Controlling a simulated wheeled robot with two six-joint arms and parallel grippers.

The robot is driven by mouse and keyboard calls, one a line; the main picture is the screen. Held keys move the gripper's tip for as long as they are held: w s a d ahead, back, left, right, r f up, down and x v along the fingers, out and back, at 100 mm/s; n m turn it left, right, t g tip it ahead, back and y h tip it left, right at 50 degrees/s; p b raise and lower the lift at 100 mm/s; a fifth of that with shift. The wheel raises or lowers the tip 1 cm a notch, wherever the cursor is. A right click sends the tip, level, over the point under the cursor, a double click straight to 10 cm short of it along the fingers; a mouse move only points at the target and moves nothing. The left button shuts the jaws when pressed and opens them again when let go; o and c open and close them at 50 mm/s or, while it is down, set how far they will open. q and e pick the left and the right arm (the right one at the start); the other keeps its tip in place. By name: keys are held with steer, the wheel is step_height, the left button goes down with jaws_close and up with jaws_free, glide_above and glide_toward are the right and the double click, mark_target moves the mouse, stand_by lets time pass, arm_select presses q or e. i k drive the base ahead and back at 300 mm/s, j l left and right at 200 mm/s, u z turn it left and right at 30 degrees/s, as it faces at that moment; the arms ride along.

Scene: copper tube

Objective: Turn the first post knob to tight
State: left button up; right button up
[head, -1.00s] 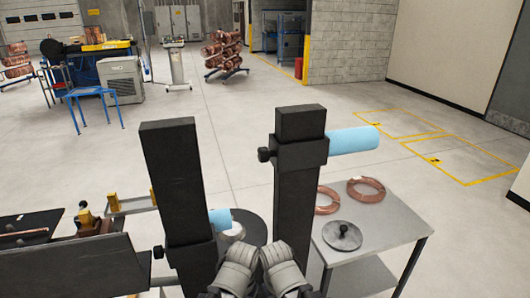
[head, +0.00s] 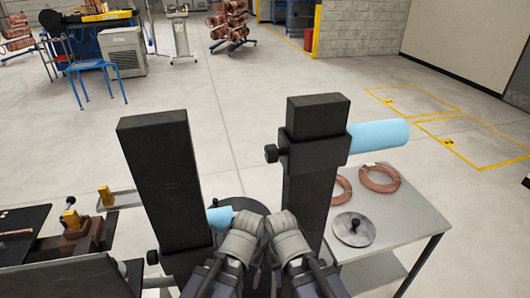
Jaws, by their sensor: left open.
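Two black upright posts stand before me, a left post (head: 160,180) and a right post (head: 310,205). The right post carries a collar with a black knob (head: 271,153) on its left side and a light blue cylinder (head: 378,139) sticking out to the right. The left post has a lower knob (head: 152,257) on its left side and a shorter-looking blue cylinder (head: 220,216) on its right. My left gripper (head: 245,235) is open between the posts, apart from both knobs. My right gripper (head: 288,236) is beside it, its jaws hard to make out.
A grey table (head: 405,208) at right holds copper coils (head: 380,178) and a round disc with a small handle (head: 354,229). A dark bench (head: 30,225) with brass-coloured parts is at left. Open floor lies beyond the posts.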

mark_target(273, 152)
steer(key=k+l, duration=0.15)
steer(key=k, duration=0.4)
steer(key=k+l+z, duration=0.1)
steer(key=k, duration=0.45)
